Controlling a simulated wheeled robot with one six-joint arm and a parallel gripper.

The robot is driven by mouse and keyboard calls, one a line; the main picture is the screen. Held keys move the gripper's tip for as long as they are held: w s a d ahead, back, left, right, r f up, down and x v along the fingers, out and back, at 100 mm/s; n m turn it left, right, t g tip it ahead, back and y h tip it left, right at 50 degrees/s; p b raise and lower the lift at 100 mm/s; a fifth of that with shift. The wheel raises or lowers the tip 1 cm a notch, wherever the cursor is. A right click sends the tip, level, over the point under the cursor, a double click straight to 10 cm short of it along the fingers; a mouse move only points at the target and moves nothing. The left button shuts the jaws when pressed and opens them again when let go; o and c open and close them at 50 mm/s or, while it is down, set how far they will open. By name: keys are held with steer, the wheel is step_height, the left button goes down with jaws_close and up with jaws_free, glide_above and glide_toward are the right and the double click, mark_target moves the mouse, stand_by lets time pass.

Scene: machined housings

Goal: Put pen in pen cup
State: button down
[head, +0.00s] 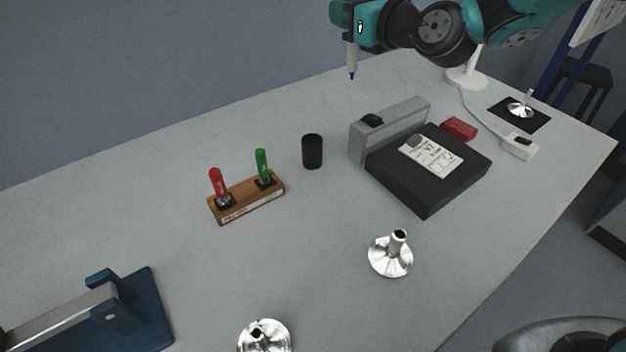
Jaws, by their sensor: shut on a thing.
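The pen (351,60) has a pale grey-white barrel and a dark blue tip. It hangs nearly upright, tip down, from my gripper (353,38) at the top of the head view. The pen cup (312,153) is a small black cylinder standing upright on the table. In the picture, the pen is above and to the right of the cup, clear of it. The inside of the cup is too dark to make out.
A wooden holder (247,202) with red and green markers stands left of the cup. A grey block (389,127) and a black box (428,190) are to its right. Shiny metal parts (391,262) sit in front. The table (290,250) is clear around the cup.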

steer(key=s+a+r+n+g+y+b, duration=0.25)
steer(key=s+a+r+y, duration=0.2)
steer(key=a, duration=0.25)
steer(key=g+b, duration=0.1)
steer(key=b, duration=0.5)
glide_above(312, 152)
steer(key=w+a, duration=0.2)
steer(key=w, duration=0.1)
steer(key=shift+n, duration=0.45)
steer(key=f, duration=1.9)
steer(key=shift+d+f, duration=0.25)
steer(key=shift+f, duration=0.15)
steer(key=shift+f, duration=0.15)
steer(key=c, duration=1.1)
jaws_free()
